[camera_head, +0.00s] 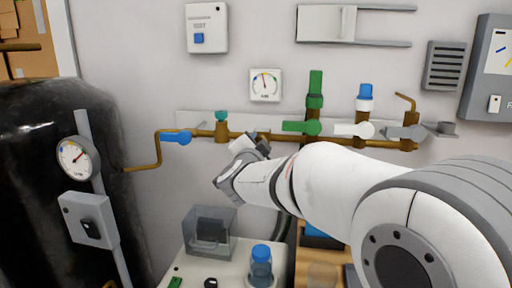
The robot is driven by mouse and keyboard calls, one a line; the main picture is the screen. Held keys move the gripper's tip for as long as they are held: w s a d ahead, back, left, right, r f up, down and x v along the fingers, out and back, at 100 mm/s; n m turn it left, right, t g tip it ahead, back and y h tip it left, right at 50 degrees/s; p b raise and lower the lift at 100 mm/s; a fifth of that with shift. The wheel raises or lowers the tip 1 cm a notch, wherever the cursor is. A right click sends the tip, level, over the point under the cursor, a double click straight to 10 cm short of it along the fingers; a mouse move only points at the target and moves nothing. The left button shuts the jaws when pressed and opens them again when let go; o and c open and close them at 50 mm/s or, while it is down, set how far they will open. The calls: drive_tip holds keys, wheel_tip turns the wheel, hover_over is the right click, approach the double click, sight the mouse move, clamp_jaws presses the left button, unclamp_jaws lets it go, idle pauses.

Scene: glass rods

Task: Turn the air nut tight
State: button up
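A brass pipe (275,138) runs along the wall with several fittings. I cannot tell for sure which part is the air nut. One brass fitting has a small teal cap (221,116). Others are a green upright fitting (315,88) with a green handle (301,127), a white and blue one (364,97) with a white handle (353,129), and a hooked brass outlet (406,101) with a grey handle (405,132). My gripper (252,143) is close in front of the pipe, right of the teal-capped fitting. My own wrist hides part of it, and contact is unclear.
A blue lever (177,138) sits on the pipe at left. A black tank (50,170) with a dial gauge (74,157) stands at far left. Below are a bench machine (180,268), a clear box (209,232) and a blue-capped bottle (260,268). A pressure gauge (265,85) hangs above.

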drive_tip(key=o, duration=1)
drive_tip(key=s, duration=0.2)
drive_tip(key=s+a, duration=0.1)
drive_tip(key=s, duration=0.4)
drive_tip(key=shift+s+a+p, duration=0.3)
drive_tip(key=shift+s+p, duration=0.05)
drive_tip(key=shift+p, duration=0.05)
